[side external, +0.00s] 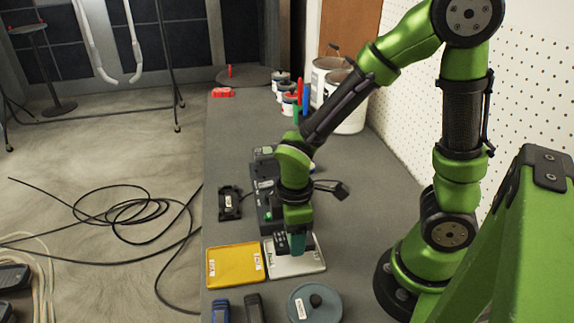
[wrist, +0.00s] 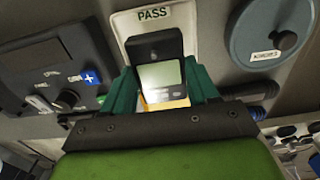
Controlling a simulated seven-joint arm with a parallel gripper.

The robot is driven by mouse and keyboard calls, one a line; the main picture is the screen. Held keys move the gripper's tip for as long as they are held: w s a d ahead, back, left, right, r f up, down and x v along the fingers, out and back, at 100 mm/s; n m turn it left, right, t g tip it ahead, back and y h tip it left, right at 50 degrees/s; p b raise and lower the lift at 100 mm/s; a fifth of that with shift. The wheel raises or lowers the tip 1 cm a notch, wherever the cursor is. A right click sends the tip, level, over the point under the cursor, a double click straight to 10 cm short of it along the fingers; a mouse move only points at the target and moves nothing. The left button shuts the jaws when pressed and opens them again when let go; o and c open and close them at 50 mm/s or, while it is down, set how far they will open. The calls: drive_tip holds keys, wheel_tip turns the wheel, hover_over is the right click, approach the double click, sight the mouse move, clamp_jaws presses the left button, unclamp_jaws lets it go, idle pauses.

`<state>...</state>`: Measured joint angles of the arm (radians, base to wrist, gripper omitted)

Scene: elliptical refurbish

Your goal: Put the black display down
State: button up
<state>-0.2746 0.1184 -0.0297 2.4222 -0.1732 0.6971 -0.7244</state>
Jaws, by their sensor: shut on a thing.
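My gripper (side external: 297,243) has teal fingers and points down at the near part of the bench. In the wrist view my gripper (wrist: 163,88) is shut on the black display (wrist: 167,46), a dark device with a grey-green screen. The black display also shows in the side view (side external: 282,244), beside the fingers. It is over the white tray marked PASS (wrist: 188,14), which also shows in the side view (side external: 309,264). I cannot tell whether the display touches the tray.
A yellow tray (side external: 235,266) lies just left of the white one. A round blue-grey container (side external: 315,304) and two small devices, one blue (side external: 221,311) and one dark (side external: 254,308), are at the near edge. A black powered box (wrist: 52,75) stands close by. Paint cans (side external: 333,82) stand farther back.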

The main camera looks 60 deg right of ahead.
sight(309, 232)
drive_tip(key=shift+f, duration=1.9)
drive_tip(key=shift+f, duration=0.1)
drive_tip(key=o, duration=1.4)
wheel_tip(309, 232, up, 12)
drive_tip(key=shift+f, duration=0.1)
drive_tip(key=d+r+m+t, duration=0.1)
drive_tip(key=r+m+t, duration=0.1)
drive_tip(key=r+m, duration=0.2)
drive_tip(key=s+d+r+m+t+y, duration=0.1)
drive_tip(key=r+m+t, duration=0.1)
drive_tip(key=r+m, duration=0.1)
drive_tip(key=s+d+r+m+t+y, duration=0.1)
drive_tip(key=r+m+t, duration=0.2)
drive_tip(key=m, duration=0.3)
drive_tip(key=shift+r, duration=0.8)
